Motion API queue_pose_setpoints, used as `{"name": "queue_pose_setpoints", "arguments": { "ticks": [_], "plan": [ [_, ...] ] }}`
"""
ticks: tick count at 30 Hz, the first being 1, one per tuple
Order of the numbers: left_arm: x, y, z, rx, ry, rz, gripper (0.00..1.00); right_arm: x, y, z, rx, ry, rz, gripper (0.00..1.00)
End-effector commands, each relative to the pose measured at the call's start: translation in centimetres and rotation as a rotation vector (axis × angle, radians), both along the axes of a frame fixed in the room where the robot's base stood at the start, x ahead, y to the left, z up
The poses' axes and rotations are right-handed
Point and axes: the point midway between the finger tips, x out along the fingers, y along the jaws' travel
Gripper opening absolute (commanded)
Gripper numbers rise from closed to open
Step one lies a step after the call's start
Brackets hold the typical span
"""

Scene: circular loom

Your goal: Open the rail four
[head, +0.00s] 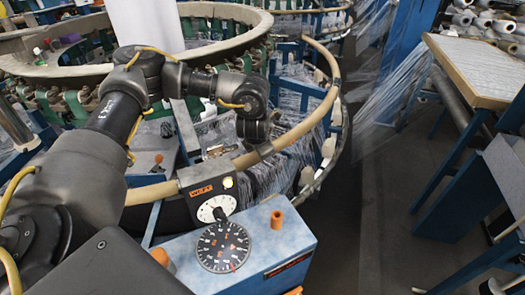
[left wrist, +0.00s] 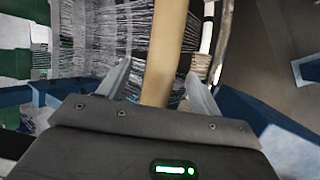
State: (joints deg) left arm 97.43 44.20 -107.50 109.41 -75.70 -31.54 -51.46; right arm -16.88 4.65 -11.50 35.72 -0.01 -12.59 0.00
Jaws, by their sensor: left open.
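A tan curved rail (head: 300,128) runs around the front right of the circular loom. It also shows in the left wrist view as a tan bar (left wrist: 165,50). My left gripper (head: 262,145) is at the rail's front right stretch, below the bent wrist of my left arm. In the left wrist view the two fingers of my left gripper (left wrist: 158,72) are apart, one on each side of the rail. I cannot tell whether either finger touches it. I cannot tell which rail is number four. My right gripper is not visible.
A blue control box (head: 290,240) with a black dial and orange knob stands in front. A gauge panel (head: 207,192) adjoins the rail. A blue-framed table (head: 485,70) stands at right. The dark floor (head: 365,200) between is clear. White threads fill the loom side.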

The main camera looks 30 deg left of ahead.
Motion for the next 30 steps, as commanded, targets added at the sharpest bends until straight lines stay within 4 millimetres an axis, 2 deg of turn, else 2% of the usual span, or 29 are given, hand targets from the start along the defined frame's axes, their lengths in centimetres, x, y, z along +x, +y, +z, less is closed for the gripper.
{"name": "queue_pose_setpoints", "arguments": {
  "ticks": [3, 9, 20, 30],
  "plan": [
    [1.0, 0.5, -1.7, 0.003, 0.0, 0.002, 0.65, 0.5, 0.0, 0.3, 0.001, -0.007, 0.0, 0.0],
    [2.0, 0.8, -3.3, 0.0, 0.0, 0.0, 0.65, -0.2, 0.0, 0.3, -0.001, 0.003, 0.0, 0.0],
    [2.3, 0.8, -3.7, 0.0, -0.001, -0.003, 0.65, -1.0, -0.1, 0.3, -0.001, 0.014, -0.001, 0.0],
    [2.3, 0.8, -3.7, 0.001, -0.002, -0.002, 0.2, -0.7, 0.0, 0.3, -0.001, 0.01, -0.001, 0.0]
  ]
}}
